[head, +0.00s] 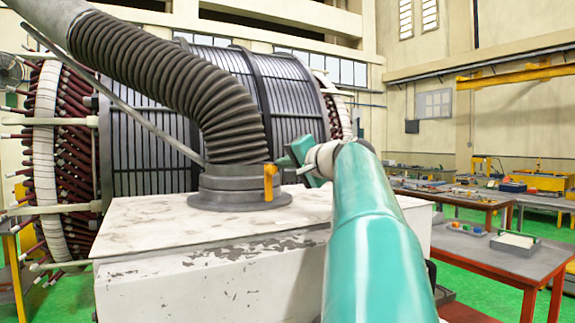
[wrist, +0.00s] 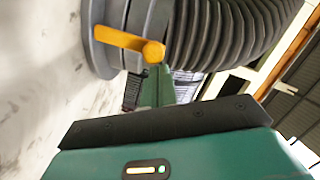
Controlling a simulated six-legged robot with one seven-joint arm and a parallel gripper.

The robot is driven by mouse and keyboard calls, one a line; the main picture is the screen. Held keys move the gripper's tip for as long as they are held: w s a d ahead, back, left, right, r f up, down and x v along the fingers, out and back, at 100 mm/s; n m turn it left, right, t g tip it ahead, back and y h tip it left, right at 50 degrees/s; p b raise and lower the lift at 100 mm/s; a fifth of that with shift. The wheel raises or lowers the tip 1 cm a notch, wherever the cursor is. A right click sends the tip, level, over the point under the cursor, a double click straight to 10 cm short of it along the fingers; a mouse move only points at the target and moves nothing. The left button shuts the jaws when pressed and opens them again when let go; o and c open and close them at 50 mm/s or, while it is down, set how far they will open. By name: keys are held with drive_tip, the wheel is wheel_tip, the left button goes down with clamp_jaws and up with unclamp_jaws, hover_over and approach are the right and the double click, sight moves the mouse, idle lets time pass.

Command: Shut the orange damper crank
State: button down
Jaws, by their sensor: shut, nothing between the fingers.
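The orange damper crank (head: 269,183) sits on the right side of the grey duct collar (head: 225,188), which stands on the white box. In the head view the crank hangs upright, with its thicker knob end at the top. In the wrist view the picture is turned, and the crank (wrist: 122,42) runs across the collar (wrist: 105,62). My gripper (head: 284,161) is just right of the crank's top in the head view. In the wrist view its shut, empty fingers (wrist: 152,84) lie close by the knob end; whether they touch cannot be told.
A ribbed grey hose (head: 190,90) rises from the collar to the upper left. The white box top (head: 150,215) is otherwise clear. A large stator (head: 150,155) stands behind. Red-legged tables (head: 505,262) with parts and trays stand at the right.

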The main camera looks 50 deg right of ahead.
drive_tip(key=shift+w+a+n, duration=0.15)
drive_tip(key=shift+a+n, duration=0.15)
drive_tip(key=shift+n, duration=0.1)
drive_tip(key=a+n, duration=0.2)
drive_tip(key=n, duration=0.1)
drive_tip(key=w+a+f+n+g+h, duration=0.1)
drive_tip(key=a+n, duration=0.2)
drive_tip(key=w+a+f+n+h, duration=0.1)
drive_tip(key=a+n, duration=0.1)
drive_tip(key=n, duration=0.1)
drive_tip(key=shift+w+a+f+g, duration=0.15)
drive_tip(key=shift+w+a+g, duration=0.15)
drive_tip(key=shift+a, duration=0.1)
drive_tip(key=shift+w+a+f+n+h, duration=0.1)
drive_tip(key=shift+a+f+n+h, duration=0.2)
drive_tip(key=shift+f+n, duration=0.3)
drive_tip(key=shift+w+a+f+n+h, duration=0.1)
drive_tip(key=shift+a+f+n+h, duration=0.2)
drive_tip(key=shift+n, duration=0.5)
drive_tip(key=shift+f, duration=0.1)
